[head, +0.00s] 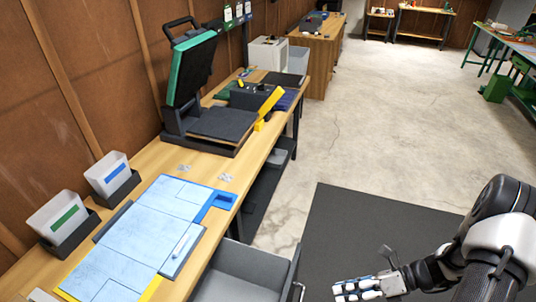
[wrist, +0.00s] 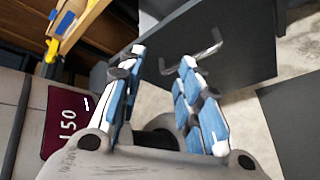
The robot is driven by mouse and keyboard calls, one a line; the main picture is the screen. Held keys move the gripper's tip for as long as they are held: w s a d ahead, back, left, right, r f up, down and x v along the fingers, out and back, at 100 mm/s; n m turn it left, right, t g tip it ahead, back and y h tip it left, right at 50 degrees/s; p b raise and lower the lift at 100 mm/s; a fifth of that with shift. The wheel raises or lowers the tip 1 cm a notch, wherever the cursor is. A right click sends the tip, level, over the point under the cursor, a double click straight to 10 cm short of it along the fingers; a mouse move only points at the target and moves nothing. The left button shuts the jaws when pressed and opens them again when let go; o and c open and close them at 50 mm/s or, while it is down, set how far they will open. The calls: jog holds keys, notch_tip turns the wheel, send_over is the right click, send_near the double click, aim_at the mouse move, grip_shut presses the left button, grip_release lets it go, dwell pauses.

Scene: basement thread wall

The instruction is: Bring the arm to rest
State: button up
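My arm (head: 480,245) reaches in from the lower right of the head view, over the dark floor mat. My gripper (head: 350,290) is low at the bottom of that view, to the right of an open grey drawer (head: 235,272) and apart from it. In the wrist view my gripper (wrist: 163,57) has its two blue-padded fingers spread with nothing between them. Beyond the fingertips is a dark grey panel (wrist: 240,40) with a bent metal handle (wrist: 203,58).
A wooden workbench (head: 150,158) runs along the left wall, carrying a blue board (head: 128,250), two white bins and a black press with a raised green-edged lid (head: 188,70). The drawer juts out from the bench. The concrete floor (head: 400,110) beyond the mat (head: 345,225) is clear.

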jog(key=s+a+r+n+t+h, duration=0.1)
jog(key=s+a+r+n+h, duration=0.1)
jog(key=r+n, duration=0.8)
jog(key=s+a+r+n+t+h, duration=0.1)
jog(key=s+a+r+n+h, duration=0.2)
jog(key=r+n, duration=0.7)
jog(key=s+a+r+n+t+h, duration=0.2)
jog(key=s+r+n+h, duration=0.4)
jog(key=r+n, duration=0.4)
jog(key=shift+a+r+h, duration=0.35)
jog(key=shift+r+h, duration=0.4)
jog(key=shift+h, duration=0.05)
